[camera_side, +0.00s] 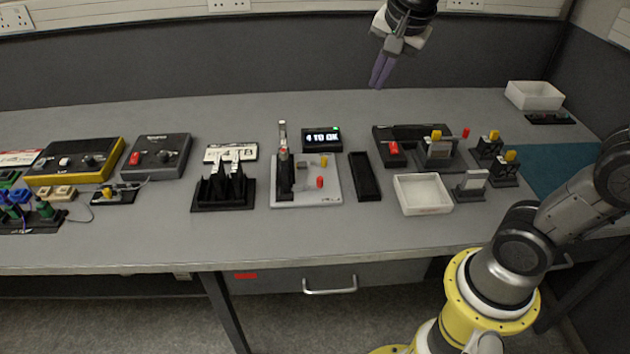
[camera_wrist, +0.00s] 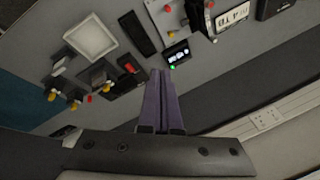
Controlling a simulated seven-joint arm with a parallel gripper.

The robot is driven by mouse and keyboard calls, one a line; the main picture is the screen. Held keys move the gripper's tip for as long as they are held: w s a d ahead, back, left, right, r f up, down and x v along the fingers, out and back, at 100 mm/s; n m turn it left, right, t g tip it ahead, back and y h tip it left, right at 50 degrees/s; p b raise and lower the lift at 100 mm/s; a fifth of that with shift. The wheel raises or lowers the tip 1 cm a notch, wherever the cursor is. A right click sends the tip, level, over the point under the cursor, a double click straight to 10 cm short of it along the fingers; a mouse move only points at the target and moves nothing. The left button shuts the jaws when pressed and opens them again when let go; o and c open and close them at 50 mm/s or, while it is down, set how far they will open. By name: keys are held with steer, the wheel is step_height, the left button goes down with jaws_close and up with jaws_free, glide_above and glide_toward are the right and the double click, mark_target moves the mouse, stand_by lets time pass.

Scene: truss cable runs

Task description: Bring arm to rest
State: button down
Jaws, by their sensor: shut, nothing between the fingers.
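My gripper (camera_side: 377,84) hangs high above the back of the grey bench (camera_side: 330,225), pointing down with its purple fingers together. The fingers are shut and empty, and clear of everything below. In the wrist view the closed purple fingers of my gripper (camera_wrist: 161,74) reach up the middle of the picture. The bench equipment lies beyond them.
A white bin (camera_side: 534,95) is at back right. The air around my gripper is free.

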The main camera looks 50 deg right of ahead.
steer(key=s+a+f+n+y, duration=0.1)
steer(key=s+a+f+n, duration=0.1)
steer(key=s+n, duration=0.5)
steer(key=s+a+f+n+t+y, duration=0.1)
steer(key=s+a+f+n, duration=0.1)
steer(key=s+f+n, duration=0.3)
steer(key=s+n, duration=0.2)
steer(key=s, duration=0.2)
steer(key=shift+a, duration=0.4)
steer(key=c, duration=1.2)
jaws_free()
steer(key=shift+n, duration=0.9)
steer(key=o, duration=0.4)
steer(key=r, duration=0.1)
steer(key=w+r, duration=0.1)
steer(key=r+n, duration=0.1)
steer(key=shift+w+r+t, duration=0.15)
steer(key=shift+w+t, duration=0.15)
steer(key=shift+w, duration=0.05)
steer(key=shift+o, duration=0.2)
steer(key=w+r+n, duration=0.1)
steer(key=w+r, duration=0.3)
steer(key=w, duration=0.3)
steer(key=g, duration=0.6)
glide_above(324, 158)
step_height(324, 158, down, 17)
step_height(324, 158, down, 14)
steer(key=shift+r, duration=0.1)
